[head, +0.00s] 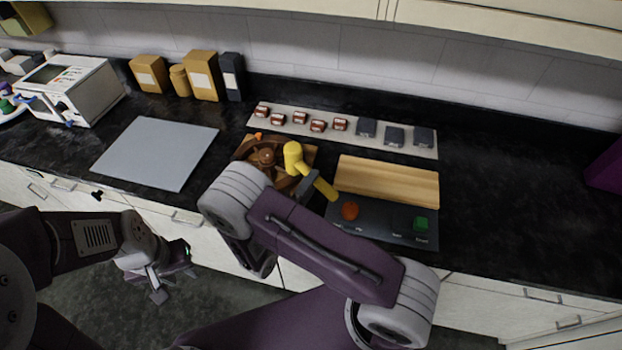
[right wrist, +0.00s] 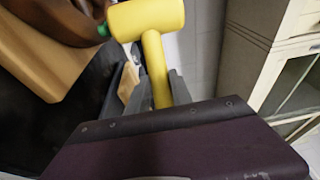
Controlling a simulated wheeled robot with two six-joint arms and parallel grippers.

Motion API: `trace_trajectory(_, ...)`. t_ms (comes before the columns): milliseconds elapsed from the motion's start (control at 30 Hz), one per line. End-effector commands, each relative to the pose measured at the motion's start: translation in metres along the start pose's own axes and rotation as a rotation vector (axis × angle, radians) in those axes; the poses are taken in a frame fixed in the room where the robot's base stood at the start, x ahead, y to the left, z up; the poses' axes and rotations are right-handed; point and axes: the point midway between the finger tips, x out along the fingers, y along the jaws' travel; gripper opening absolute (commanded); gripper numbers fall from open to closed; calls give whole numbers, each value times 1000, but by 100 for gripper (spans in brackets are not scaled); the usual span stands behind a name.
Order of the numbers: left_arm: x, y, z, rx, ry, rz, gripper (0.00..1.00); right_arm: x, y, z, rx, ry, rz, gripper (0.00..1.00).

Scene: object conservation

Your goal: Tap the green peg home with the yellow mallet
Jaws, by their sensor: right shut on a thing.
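The yellow mallet (head: 293,156) is held in my right gripper (head: 308,184), which is shut on its handle. The mallet head is raised at the right side of a brown wooden wheel piece (head: 262,158) on the counter. In the right wrist view the mallet head (right wrist: 146,17) is at the top. A small green tip, likely the green peg (right wrist: 103,30), shows just left of the head, beside the brown wheel. I cannot tell whether they touch. The peg is not seen in the head view. My left gripper (head: 172,283) is open and empty, low in front of the cabinets.
A dark panel (head: 385,230) with a red knob (head: 349,211) and green block (head: 421,224) lies before a wooden board (head: 387,182). Behind is a pale strip (head: 350,139) with small blocks. A grey mat (head: 156,152) lies left.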

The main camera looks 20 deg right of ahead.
Motion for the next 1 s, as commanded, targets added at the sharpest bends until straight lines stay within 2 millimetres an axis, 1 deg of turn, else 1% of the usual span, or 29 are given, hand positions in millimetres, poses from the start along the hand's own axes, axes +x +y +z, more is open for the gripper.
trace_trajectory(33, 4, 0, 0, 0, 0, 0, 36, 0, 6, 0, 0, 0, 0, 0)
trace_trajectory(367, 0, 0, 0, 0, 0, 0, 36, 0, 1, 0, 2, 0, 1, 0)
trace_trajectory(467, -11, 0, -1, 0, 0, 0, 36, 0, -9, 0, 2, 0, 0, 0)
trace_trajectory(600, -35, 1, -4, 0, 0, 0, 36, 0, -31, 0, 2, 0, 0, 0)
trace_trajectory(633, -38, 1, -4, 0, 0, 0, 36, 1, -34, 0, 2, 0, 0, 0)
trace_trajectory(867, -34, 1, -4, 0, 0, 0, 36, 0, -30, 0, 2, 0, 1, 0)
trace_trajectory(1000, -38, 1, -4, 0, 0, 0, 36, 1, -31, 0, 1, 0, 0, 0)
